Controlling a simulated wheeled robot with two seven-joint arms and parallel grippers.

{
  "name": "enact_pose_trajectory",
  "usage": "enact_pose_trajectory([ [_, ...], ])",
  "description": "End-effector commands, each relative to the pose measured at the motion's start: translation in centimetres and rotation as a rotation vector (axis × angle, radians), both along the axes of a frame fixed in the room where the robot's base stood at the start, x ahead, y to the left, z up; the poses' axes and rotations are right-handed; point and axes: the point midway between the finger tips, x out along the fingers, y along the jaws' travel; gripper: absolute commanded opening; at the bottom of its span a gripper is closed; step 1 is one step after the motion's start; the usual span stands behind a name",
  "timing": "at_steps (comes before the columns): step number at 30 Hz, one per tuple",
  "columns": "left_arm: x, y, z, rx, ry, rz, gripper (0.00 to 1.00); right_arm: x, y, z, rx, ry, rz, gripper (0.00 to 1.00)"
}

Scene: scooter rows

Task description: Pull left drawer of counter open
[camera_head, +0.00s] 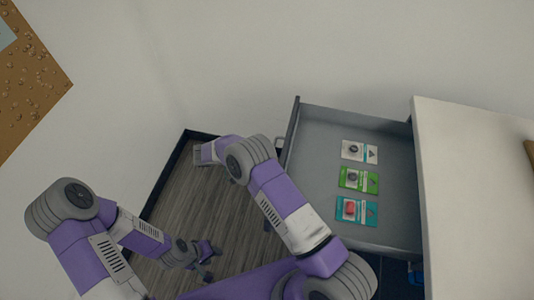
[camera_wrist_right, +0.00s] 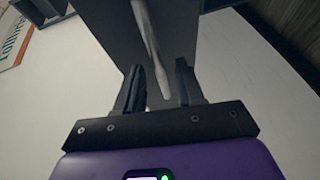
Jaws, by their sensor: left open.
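The white counter (camera_head: 470,200) stands at the right in the head view. Its drawer (camera_head: 320,135) is pulled well out to the left, and its grey inside shows. In the right wrist view, the drawer's pale bar handle (camera_wrist_right: 148,35) runs down in front of the drawer front (camera_wrist_right: 120,30). My right gripper (camera_wrist_right: 160,85) has its fingers apart, with the handle's end between them and gaps visible. My right arm hides this gripper in the head view. My left gripper (camera_head: 213,262) is open and empty, low over the floor, away from the drawer.
Several small cards, among them a green one (camera_head: 358,180), lie in the drawer. A white wall (camera_head: 300,50) runs behind. A brown speckled board (camera_head: 30,80) is at upper left. Dark wood floor (camera_head: 195,200) lies left of the drawer.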

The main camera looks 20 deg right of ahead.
Motion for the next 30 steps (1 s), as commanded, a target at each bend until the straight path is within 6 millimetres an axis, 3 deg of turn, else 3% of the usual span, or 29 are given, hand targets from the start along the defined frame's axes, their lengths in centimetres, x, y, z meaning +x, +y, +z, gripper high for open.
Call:
enact_pose_trajectory([
  [6,0.0,0.0,0.1,0.000,0.000,0.000,0.43,0.6,3.5,0.6,0.001,-0.002,0.003,0.38],
  [13,0.0,0.0,0.1,0.000,0.000,0.000,0.43,1.1,6.0,1.1,0.000,-0.001,0.001,0.38],
  [30,0.0,0.0,0.1,0.000,0.000,0.000,0.43,1.2,6.4,1.3,0.000,0.001,-0.001,0.38],
])
